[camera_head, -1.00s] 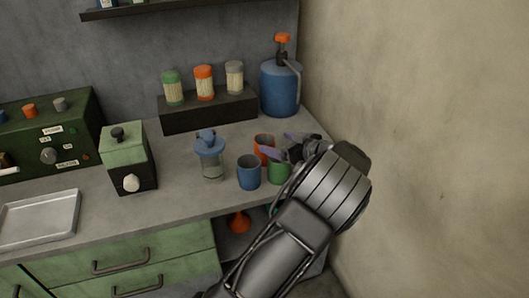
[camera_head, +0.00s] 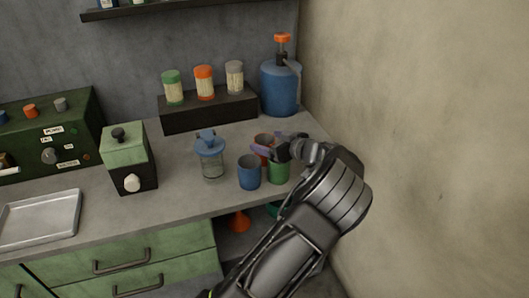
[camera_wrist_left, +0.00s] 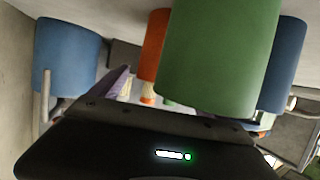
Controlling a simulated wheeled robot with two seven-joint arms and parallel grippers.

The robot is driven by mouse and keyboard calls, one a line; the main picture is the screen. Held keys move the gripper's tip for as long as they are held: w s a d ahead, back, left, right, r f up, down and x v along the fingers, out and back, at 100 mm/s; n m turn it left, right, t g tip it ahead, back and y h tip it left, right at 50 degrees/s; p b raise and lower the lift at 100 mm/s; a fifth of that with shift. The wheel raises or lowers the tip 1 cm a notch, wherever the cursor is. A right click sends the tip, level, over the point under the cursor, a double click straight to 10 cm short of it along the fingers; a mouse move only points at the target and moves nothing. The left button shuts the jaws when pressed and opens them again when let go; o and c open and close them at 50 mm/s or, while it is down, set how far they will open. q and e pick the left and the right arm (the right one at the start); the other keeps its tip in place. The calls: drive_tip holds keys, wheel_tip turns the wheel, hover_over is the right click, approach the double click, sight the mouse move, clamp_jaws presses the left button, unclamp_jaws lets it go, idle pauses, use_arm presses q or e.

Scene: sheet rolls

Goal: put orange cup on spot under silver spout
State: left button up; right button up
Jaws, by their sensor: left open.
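The orange cup (camera_head: 263,139) stands on the counter behind the blue cup (camera_head: 249,173) and green cup (camera_head: 279,173), partly hidden by my left gripper (camera_head: 274,151). That gripper is open and empty, with a purple finger in front of the orange cup; whether it touches is unclear. In the left wrist view, the orange cup (camera_wrist_left: 153,45) shows beyond the large green cup (camera_wrist_left: 220,60), with a purple fingertip (camera_wrist_left: 118,82) beside it. The dark green machine (camera_head: 50,135) at the left has a grey knob on top; I cannot make out its silver spout or the spot. My right gripper is not in view.
A blue tank (camera_head: 280,90) stands in the back corner near the wall. A glass jar with a blue lid (camera_head: 211,155) and a green-black box (camera_head: 128,160) stand left of the cups. A metal tray (camera_head: 42,217) lies at the front left.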

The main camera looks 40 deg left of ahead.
use_arm(q)
clamp_jaws()
idle(0.8)
